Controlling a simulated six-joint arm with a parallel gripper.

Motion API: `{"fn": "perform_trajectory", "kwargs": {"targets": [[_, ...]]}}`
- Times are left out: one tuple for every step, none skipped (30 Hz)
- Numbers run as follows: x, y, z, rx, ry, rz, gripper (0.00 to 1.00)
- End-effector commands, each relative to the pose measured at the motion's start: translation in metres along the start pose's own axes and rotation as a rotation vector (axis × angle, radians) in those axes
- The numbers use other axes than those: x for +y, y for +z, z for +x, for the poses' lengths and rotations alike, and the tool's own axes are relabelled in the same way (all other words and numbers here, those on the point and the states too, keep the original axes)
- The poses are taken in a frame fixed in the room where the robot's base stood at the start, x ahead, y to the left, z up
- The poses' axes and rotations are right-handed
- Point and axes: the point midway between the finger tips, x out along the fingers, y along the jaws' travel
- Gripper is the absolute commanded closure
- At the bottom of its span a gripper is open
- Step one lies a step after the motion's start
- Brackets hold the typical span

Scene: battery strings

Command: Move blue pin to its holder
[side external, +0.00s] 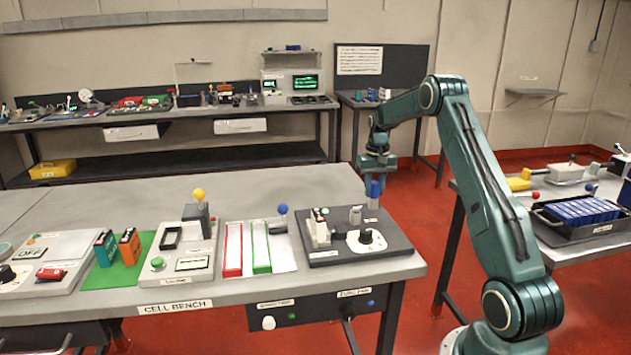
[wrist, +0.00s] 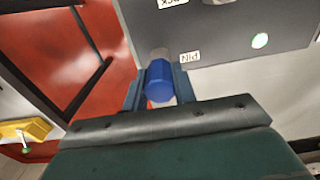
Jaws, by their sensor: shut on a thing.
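The blue pin (side external: 375,188) is upright at the back right corner of the dark grey board (side external: 400,243) on the cell bench. A pale cylindrical part (side external: 372,203) shows directly below the blue; I cannot tell whether it belongs to the pin or to a holder. My gripper (side external: 375,175) is above the board corner, shut on the pin from above. In the wrist view the blue pin (wrist: 159,82) sits between the two fingers of my gripper (wrist: 158,88), next to a "PIN" label (wrist: 190,57). The holder cannot be clearly made out.
The board also carries a white dial unit (side external: 366,241), a grey cylinder (side external: 355,214) and a white upright block (side external: 319,230). Right of my arm, a side table holds a black tray (side external: 560,236) of blue cells.

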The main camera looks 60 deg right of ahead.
Motion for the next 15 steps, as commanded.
{"fn": "perform_trajectory", "kwargs": {"targets": [[0.0, 0.0, 0.0009, 0.0, 0.0, 0.0, 1.0], [0.0, -0.0001, 0.0008, 0.001, 0.0, 0.0, 0.69], [0.0, -0.0001, 0.0006, 0.001, 0.0, 0.0, 0.61], [0.0, -0.0001, 0.0006, 0.001, 0.0, 0.0, 0.55], [0.0, -0.0001, 0.0006, 0.001, 0.0, 0.0, 0.5], [0.0, -0.0001, 0.0006, 0.0, 0.0, 0.0, 0.48], [0.0, -0.0001, 0.0006, 0.0, 0.0, 0.0, 0.48], [0.0, -0.0001, 0.0006, 0.0, 0.0, 0.0, 0.48], [0.0, -0.0001, 0.0006, 0.0, 0.0, 0.0, 0.48], [0.0, -0.0001, 0.0006, 0.0, 0.0, 0.0, 0.48], [0.0, -0.0001, 0.0006, 0.0, 0.0, 0.0, 0.48], [0.0, 0.0001, 0.0008, 0.0, 0.0, 0.0, 0.48], [0.0, 0.0001, 0.0008, 0.0, 0.0, 0.0, 0.48], [0.0, 0.0, 0.0006, 0.0, 0.0, 0.0, 0.48], [0.0, 0.0, 0.0002, 0.0, 0.0, 0.0, 0.48]]}}
